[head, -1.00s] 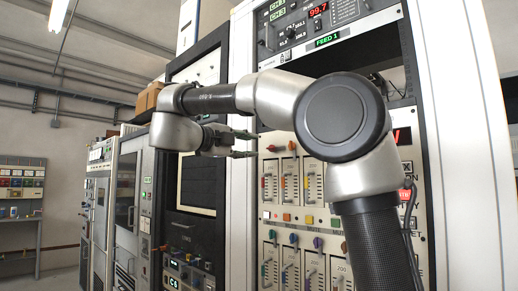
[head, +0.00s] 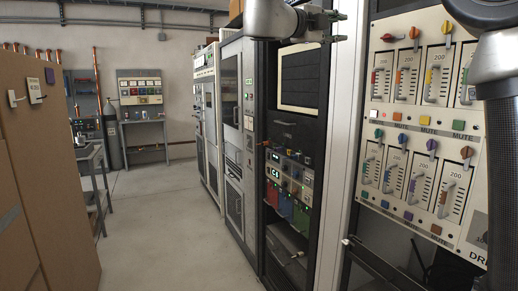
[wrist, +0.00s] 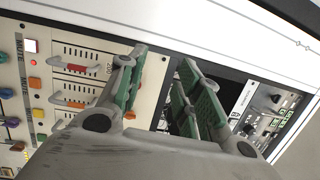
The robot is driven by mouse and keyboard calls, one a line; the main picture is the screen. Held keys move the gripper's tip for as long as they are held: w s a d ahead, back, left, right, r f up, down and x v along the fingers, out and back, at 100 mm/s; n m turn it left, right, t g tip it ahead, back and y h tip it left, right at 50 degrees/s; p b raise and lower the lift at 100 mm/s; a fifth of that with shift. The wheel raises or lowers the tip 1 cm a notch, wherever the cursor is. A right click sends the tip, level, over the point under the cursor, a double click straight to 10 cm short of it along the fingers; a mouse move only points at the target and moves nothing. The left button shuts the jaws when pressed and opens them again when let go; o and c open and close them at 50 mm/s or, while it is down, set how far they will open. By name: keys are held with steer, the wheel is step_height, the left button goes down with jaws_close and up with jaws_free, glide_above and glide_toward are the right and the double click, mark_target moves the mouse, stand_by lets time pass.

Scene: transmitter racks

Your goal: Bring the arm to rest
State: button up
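My gripper (head: 341,27) is at the top of the head view, reaching right in front of the racks, with my arm cut off by the top edge. In the wrist view its two green-padded fingers (wrist: 160,85) stand apart with nothing between them. Beyond them are a panel of faders and coloured knobs (wrist: 78,75) and a dark rack opening. The gripper does not appear to touch the panel. Another part of my arm fills the upper right corner of the head view.
The fader panel (head: 420,125) stands close on the right. A dark rack (head: 292,125) and further cabinets (head: 207,115) recede at the centre. A brown cabinet (head: 40,190) stands left, near a grey bench (head: 97,175). The floor (head: 165,225) between is clear.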

steer(key=w+a+n+t+y, duration=0.9)
steer(key=a+n+t+y, duration=0.2)
steer(key=a+n+y, duration=0.3)
steer(key=s+a+f+n+g+y, duration=0.25)
steer(key=f+n+g+y, duration=0.2)
steer(key=f+n, duration=0.25)
steer(key=s+a+f+n+g+y, duration=0.1)
steer(key=s+f+n+g+y, duration=0.2)
steer(key=f+n+y, duration=0.4)
steer(key=s+d+f+n+g+h, duration=0.2)
steer(key=s+d+f+g+h, duration=0.15)
steer(key=s+d+f, duration=0.55)
steer(key=s+d+f+n+g+h, duration=0.15)
steer(key=s+d+f+g, duration=0.25)
steer(key=s+f, duration=0.45)
steer(key=s+d+f+m+g+h, duration=0.1)
steer(key=s+d+f, duration=0.3)
steer(key=s+d, duration=0.4)
steer(key=s+d+f+m+g+h, duration=0.1)
steer(key=s+d+f+h, duration=0.2)
steer(key=s+d, duration=0.5)
steer(key=shift+s+d+f+h, duration=0.2)
steer(key=shift+d+f+h, duration=0.15)
steer(key=shift+d+f, duration=0.35)
